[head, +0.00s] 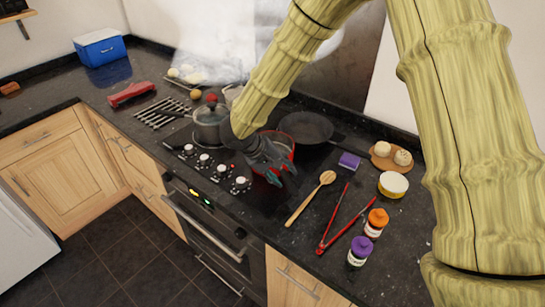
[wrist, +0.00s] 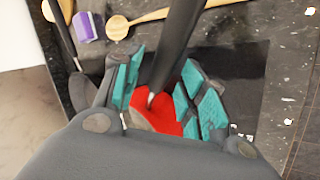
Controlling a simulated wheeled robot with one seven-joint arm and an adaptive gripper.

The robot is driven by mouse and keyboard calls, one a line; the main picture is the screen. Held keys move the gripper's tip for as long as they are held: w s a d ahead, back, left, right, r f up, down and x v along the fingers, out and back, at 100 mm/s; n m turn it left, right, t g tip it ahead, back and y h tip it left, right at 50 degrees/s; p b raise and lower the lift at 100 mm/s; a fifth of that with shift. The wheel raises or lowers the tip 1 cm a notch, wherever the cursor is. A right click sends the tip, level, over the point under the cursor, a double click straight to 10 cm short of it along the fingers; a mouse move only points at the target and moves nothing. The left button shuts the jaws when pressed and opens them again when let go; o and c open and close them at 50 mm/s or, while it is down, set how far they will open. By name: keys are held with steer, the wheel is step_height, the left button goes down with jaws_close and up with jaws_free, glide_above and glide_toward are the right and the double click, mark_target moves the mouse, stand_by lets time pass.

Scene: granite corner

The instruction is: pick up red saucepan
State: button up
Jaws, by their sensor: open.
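The red saucepan (head: 291,147) stands on the black hob in the head view, partly hidden behind my gripper (head: 277,170). In the wrist view, a red patch of the saucepan (wrist: 166,108) shows between the teal pads of my gripper (wrist: 167,85). A long dark bar that looks like its handle runs from the red patch up between the two fingers. The fingers are apart, one on each side of that bar. I cannot tell whether either finger touches it.
A black frying pan (head: 306,127) stands just behind the saucepan, and a grey lidded pot (head: 211,125) to its left. A wooden spoon (head: 310,198), red tongs (head: 345,220), a purple sponge (head: 349,161) and orange and purple-lidded jars (head: 376,223) lie or stand to the right.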

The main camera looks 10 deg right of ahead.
steer(key=shift+p+x, duration=0.4)
steer(key=shift+x, duration=0.85)
jaws_close()
steer(key=shift+r, duration=0.1)
